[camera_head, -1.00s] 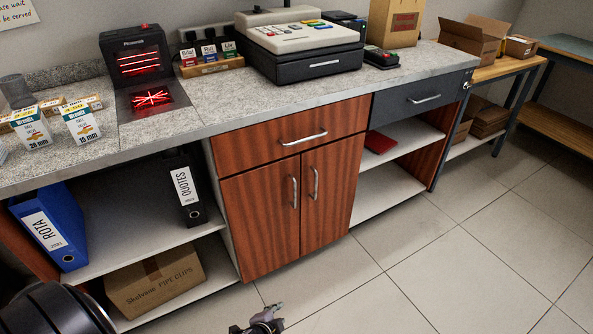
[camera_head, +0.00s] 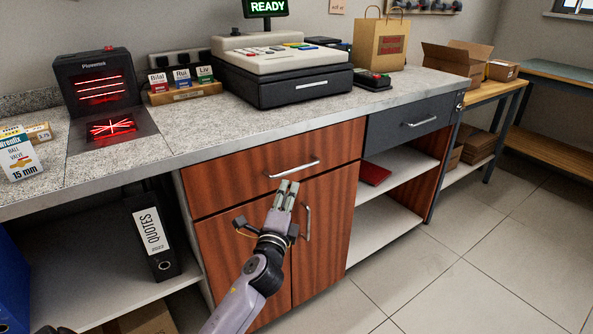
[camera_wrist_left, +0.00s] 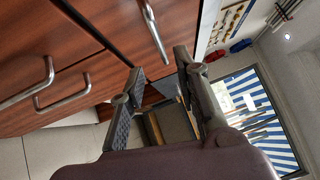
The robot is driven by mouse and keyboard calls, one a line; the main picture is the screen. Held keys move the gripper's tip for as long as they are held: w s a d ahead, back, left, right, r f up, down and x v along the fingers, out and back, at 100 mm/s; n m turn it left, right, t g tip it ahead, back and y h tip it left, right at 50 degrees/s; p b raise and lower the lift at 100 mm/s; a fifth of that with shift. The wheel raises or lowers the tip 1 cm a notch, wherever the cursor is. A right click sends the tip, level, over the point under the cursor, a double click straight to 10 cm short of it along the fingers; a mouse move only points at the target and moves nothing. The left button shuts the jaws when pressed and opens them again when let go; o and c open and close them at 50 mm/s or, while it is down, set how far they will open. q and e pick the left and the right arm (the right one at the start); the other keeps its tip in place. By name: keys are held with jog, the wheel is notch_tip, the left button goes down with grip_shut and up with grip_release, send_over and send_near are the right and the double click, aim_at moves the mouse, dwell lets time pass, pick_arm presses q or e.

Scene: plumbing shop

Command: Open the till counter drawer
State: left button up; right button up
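The counter has a wooden drawer (camera_head: 235,172) below the till, shut, with a silver bar handle (camera_head: 292,169). A dark grey drawer (camera_head: 385,133) to its right is also shut, with its own bar handle (camera_head: 422,122). My left gripper (camera_head: 287,187) points up just below the wooden drawer's handle, in front of the cupboard doors. In the left wrist view its fingers (camera_wrist_left: 165,85) are apart with nothing held between them. The wooden drawer's handle (camera_wrist_left: 155,32) shows there ahead of the fingers, seemingly apart from them. My right gripper is not in view.
Two wooden cupboard doors (camera_head: 325,215) with upright handles are below the wooden drawer; my arm covers part of them. The till (camera_head: 290,88) stands on the worktop above. Open shelves (camera_head: 385,225) lie to the right. The floor (camera_head: 440,290) at right is clear.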

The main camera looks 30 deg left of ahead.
aim_at(296, 169)
pick_arm(q)
jog(key=b+x, duration=0.1)
jog(key=x, duration=1)
jog(key=shift+f, duration=0.1)
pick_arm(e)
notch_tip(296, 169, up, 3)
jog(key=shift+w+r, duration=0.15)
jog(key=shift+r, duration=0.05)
pick_arm(q)
jog(key=shift+c, duration=0.4)
jog(key=shift+c, duration=0.6)
grip_shut()
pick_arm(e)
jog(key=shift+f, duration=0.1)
pick_arm(q)
jog(key=shift+f, duration=0.1)
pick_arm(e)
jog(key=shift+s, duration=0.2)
